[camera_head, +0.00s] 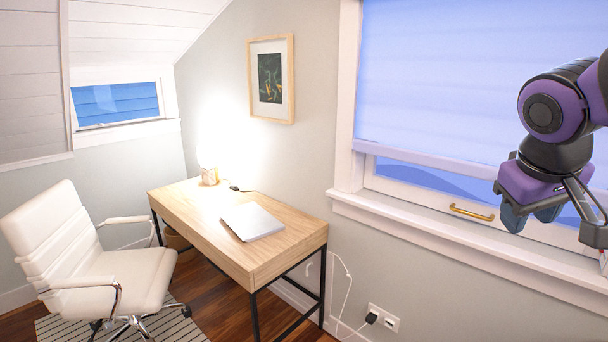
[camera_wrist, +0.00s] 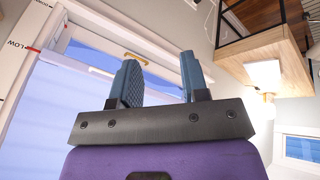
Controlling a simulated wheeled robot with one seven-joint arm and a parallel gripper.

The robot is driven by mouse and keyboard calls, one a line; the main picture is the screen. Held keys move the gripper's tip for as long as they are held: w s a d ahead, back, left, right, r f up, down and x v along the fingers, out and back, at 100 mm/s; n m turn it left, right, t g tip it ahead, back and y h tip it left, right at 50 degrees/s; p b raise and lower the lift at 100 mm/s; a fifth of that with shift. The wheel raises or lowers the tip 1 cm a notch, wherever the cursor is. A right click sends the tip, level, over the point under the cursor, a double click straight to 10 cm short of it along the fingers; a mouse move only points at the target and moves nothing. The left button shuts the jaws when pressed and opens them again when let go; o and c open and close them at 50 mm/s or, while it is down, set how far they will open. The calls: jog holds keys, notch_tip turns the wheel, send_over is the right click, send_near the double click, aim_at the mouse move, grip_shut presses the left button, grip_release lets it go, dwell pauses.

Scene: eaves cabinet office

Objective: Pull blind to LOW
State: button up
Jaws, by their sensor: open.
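The pale blind (camera_head: 440,85) hangs over most of the window, with a white bottom bar (camera_head: 425,157) above the lower sash. In the wrist view the bar (camera_wrist: 78,66) runs behind my fingers, and the picture is roughly upside down. A side strip there carries a LOW label (camera_wrist: 12,45). A red mark (camera_wrist: 33,49) sits beside the label, near the bar's left end. My gripper (camera_head: 532,217) is open and empty, in front of the window's lower right part; its fingers also show in the wrist view (camera_wrist: 161,80). I see no contact with the bar.
A brass handle (camera_head: 472,212) is on the lower sash, left of my gripper. The white sill (camera_head: 450,238) juts out below. A wooden desk (camera_head: 260,262) with a laptop (camera_head: 252,221) and lamp (camera_head: 208,173) stands left, beside a white chair (camera_head: 85,255).

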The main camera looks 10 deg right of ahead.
jog(key=s+a+t+y, duration=0.1)
jog(key=s+a+y, duration=0.2)
jog(key=a, duration=0.3)
jog(key=shift+s+a+r+n+t+y, duration=0.3)
jog(key=shift+s+a+t, duration=0.1)
jog(key=shift+s, duration=0.4)
dwell(0.3)
